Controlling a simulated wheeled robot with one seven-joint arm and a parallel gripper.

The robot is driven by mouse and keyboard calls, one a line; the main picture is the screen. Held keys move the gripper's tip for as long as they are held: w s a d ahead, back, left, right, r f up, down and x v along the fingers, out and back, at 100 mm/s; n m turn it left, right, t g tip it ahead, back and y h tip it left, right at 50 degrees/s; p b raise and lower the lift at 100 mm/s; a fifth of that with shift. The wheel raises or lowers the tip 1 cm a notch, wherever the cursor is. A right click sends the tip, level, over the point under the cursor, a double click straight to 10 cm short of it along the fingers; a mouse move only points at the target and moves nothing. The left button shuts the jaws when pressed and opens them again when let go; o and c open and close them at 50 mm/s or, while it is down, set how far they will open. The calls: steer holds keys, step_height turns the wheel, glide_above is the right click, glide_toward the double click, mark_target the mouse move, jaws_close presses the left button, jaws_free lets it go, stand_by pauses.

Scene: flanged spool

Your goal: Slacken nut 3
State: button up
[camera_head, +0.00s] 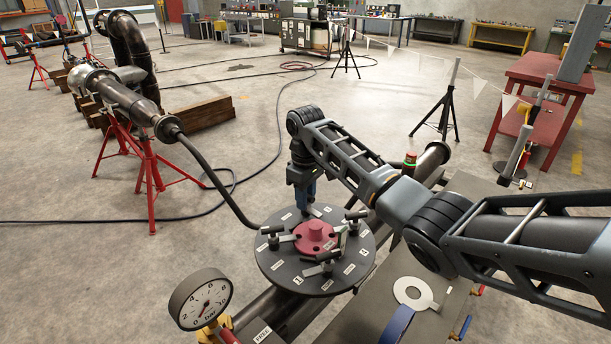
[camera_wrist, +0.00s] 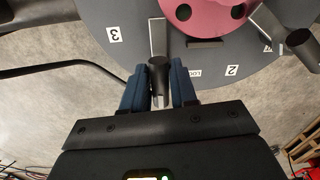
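A round dark flange plate (camera_head: 272,266) with number labels and a red hub (camera_head: 314,235) sits in the head view. Several nuts with dark bar handles stand around the hub, one at the left (camera_head: 272,236), one at the front (camera_head: 323,261). My gripper (camera_head: 305,208) points down at the plate's far rim. In the wrist view, a dark cylindrical handle (camera_wrist: 159,76) lies between the blue fingers of my gripper (camera_wrist: 160,88). I cannot tell whether both fingers press on it. The label 3 (camera_wrist: 114,35) is left of this handle, and the label 2 (camera_wrist: 232,70) is right.
A pressure gauge (camera_head: 201,299) stands at the front left. A bent dark rod (camera_head: 217,180) reaches the plate from the left pipe. Open floor lies beyond.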

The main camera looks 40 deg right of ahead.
steer(key=n+b, duration=0.4)
steer(key=shift+f+n+b, duration=0.3)
steer(key=shift+f+b, duration=0.05)
steer(key=shift+r+n, duration=0.2)
steer(key=shift+n, duration=0.3)
steer(key=shift+r+n+p, duration=0.2)
steer(key=shift+n+p, duration=0.25)
steer(key=shift+n, duration=0.55)
steer(key=n, duration=0.6)
steer(key=shift+f+p, duration=0.1)
steer(key=shift+p, duration=0.2)
steer(key=shift+r+p, duration=0.2)
steer(key=shift+p, duration=0.2)
steer(key=m+p, duration=0.2)
steer(key=p, duration=0.1)
steer(key=shift+r, duration=0.2)
steer(key=shift+r+p, duration=0.55)
steer(key=shift+r, duration=2.55)
